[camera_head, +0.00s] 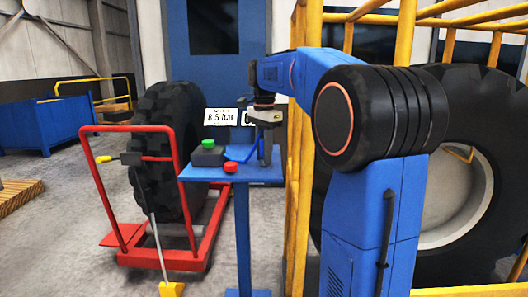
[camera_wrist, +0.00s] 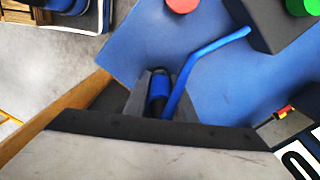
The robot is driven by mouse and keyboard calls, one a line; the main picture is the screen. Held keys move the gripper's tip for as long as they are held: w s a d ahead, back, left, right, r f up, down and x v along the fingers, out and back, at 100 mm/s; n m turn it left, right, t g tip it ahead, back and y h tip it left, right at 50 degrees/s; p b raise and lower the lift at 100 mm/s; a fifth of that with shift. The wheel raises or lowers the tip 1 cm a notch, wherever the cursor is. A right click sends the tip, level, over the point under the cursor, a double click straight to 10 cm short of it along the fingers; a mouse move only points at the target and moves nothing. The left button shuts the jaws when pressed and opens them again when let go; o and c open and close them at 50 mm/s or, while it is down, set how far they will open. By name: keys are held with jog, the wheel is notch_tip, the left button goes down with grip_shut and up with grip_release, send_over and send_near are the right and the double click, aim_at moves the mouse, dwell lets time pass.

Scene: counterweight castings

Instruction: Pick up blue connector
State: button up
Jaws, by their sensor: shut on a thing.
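The blue connector (camera_wrist: 161,87) is a short blue and black cylinder between the grey jaws of my gripper (camera_wrist: 157,98) in the wrist view. My gripper is shut on it. A blue hose (camera_wrist: 207,52) bends from beside the connector to a black box (camera_wrist: 268,25). In the head view my gripper (camera_head: 265,160) points down over the right part of a small blue table (camera_head: 262,176); the hose (camera_head: 241,154) shows beside it. The connector itself is hidden there. I cannot tell whether it touches the tabletop.
The black box (camera_head: 208,157) bears a green knob (camera_head: 208,144); a red knob (camera_head: 230,167) sits in front. A white sign (camera_head: 221,117) stands behind. A red frame with a large tyre (camera_head: 165,150) is left, yellow bars (camera_head: 300,130) right.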

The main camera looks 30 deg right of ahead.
notch_tip(320, 180, up, 10)
jog(key=shift+f, duration=0.25)
jog(key=shift+r, duration=0.25)
